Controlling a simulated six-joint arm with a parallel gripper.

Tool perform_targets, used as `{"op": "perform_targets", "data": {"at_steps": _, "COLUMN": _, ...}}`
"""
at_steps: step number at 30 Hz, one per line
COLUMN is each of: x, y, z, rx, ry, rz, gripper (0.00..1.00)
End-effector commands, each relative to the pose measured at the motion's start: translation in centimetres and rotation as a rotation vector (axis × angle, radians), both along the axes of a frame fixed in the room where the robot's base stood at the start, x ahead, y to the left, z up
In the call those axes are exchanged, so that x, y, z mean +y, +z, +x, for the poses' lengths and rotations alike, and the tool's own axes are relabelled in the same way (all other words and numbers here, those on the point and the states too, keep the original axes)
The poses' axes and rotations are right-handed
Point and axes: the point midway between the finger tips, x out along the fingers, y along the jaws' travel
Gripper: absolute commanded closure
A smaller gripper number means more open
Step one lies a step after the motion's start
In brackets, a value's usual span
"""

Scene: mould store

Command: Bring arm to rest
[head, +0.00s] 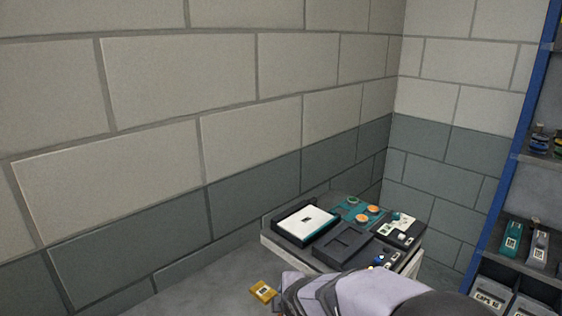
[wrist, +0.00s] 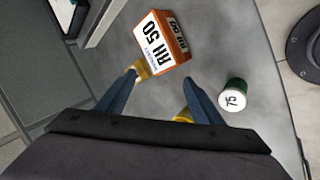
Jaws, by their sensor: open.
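My gripper (wrist: 160,77) shows in the wrist view with its two blue fingers spread apart. It is open, with no object clearly held between the fingers.
A yellow labelled item (head: 263,291) lies left of my arm. A cart (head: 264,240) with trays and small parts stands behind. Blue shelving (head: 500,170) is at right, a block wall (head: 150,180) at left.

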Motion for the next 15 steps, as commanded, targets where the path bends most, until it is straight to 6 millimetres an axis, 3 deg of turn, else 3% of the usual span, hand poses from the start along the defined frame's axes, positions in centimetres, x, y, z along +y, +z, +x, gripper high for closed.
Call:
{"op": "perform_targets", "data": {"at_steps": 1, "x": -2.5, "y": -0.4, "z": -0.7, "rx": 0.063, "ry": -0.161, "rz": 0.049, "gripper": 0.39}}
{"op": "perform_targets", "data": {"at_steps": 6, "x": -8.9, "y": -2.0, "z": -4.4, "rx": 0.253, "ry": -0.711, "rz": 0.215, "gripper": 0.39}}
{"op": "perform_targets", "data": {"at_steps": 11, "x": -13.2, "y": -3.0, "z": -8.7, "rx": 0.380, "ry": -1.209, "rz": 0.346, "gripper": 0.39}}
{"op": "perform_targets", "data": {"at_steps": 15, "x": -15.3, "y": -2.6, "z": -14.3, "rx": 0.477, "ry": -1.584, "rz": 0.416, "gripper": 0.39}}
